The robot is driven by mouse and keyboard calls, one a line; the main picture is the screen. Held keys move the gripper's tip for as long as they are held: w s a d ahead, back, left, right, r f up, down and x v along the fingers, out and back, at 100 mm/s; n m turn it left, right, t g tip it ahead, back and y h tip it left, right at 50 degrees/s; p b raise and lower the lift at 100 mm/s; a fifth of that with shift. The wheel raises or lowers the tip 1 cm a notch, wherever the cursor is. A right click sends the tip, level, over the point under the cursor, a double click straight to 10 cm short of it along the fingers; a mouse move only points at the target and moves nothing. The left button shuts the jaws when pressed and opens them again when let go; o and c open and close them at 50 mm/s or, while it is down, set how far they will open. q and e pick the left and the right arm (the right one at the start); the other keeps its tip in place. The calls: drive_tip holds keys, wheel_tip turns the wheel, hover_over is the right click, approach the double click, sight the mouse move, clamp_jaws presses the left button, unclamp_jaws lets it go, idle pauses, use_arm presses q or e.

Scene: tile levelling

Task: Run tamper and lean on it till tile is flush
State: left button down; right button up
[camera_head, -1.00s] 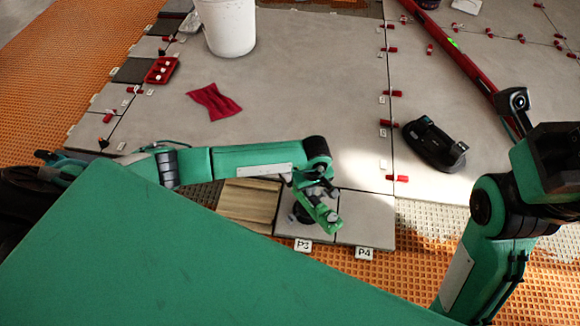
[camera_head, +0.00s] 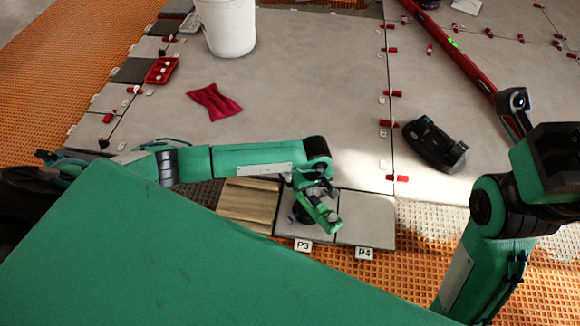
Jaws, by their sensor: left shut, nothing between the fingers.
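The grey tile at label P3 (camera_head: 290,228) lies at the near edge of the paved floor. My left gripper (camera_head: 325,219) is over this tile, pointing down toward the near right, and its fingers are shut. A dark round object (camera_head: 301,214), perhaps the tamper, shows partly beneath the gripper on the P3 tile. The gripper hides much of it, and I cannot tell whether they touch. The grey tile at label P4 (camera_head: 367,217) lies to the right. Whether the tiles are flush is too small to tell. My right arm is at the right, with its fingers out of sight.
A wood-toned tile (camera_head: 249,203) lies left of P3.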

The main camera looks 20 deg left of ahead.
use_arm(q)
drive_tip(key=shift+s+f, duration=0.1)
drive_tip(key=shift+r+p, duration=2.65)
drive_tip(key=shift+r, duration=0.9)
